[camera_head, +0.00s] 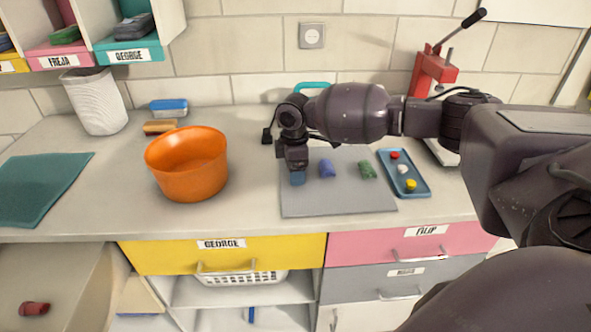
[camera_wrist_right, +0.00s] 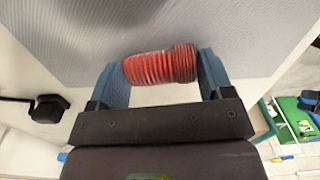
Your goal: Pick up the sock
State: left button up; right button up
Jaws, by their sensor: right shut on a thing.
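A red, ribbed, rolled sock (camera_wrist_right: 160,65) lies crosswise between the two blue fingers of my right gripper (camera_wrist_right: 162,78) in the wrist view. The fingers press on its two ends, so the gripper is shut on it. In the head view my right gripper (camera_head: 297,178) points down over the left part of a grey mat (camera_head: 335,205) on the counter. The red sock is hidden there behind the gripper. A blue roll (camera_head: 327,168) and a green roll (camera_head: 368,169) lie on the mat to the right. My left gripper is not in view.
An orange bowl (camera_head: 188,165) stands left of the mat. A blue tray (camera_head: 404,173) with small coloured pieces lies to the right. A red press (camera_head: 432,75) stands behind it. Another red roll (camera_head: 34,309) lies at lower left. Counter is clear between bowl and mat.

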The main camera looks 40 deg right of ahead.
pick_arm(q)
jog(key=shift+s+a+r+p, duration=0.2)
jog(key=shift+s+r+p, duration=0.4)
jog(key=shift+p, duration=0.7)
pick_arm(e)
notch_tip(320, 180, up, 20)
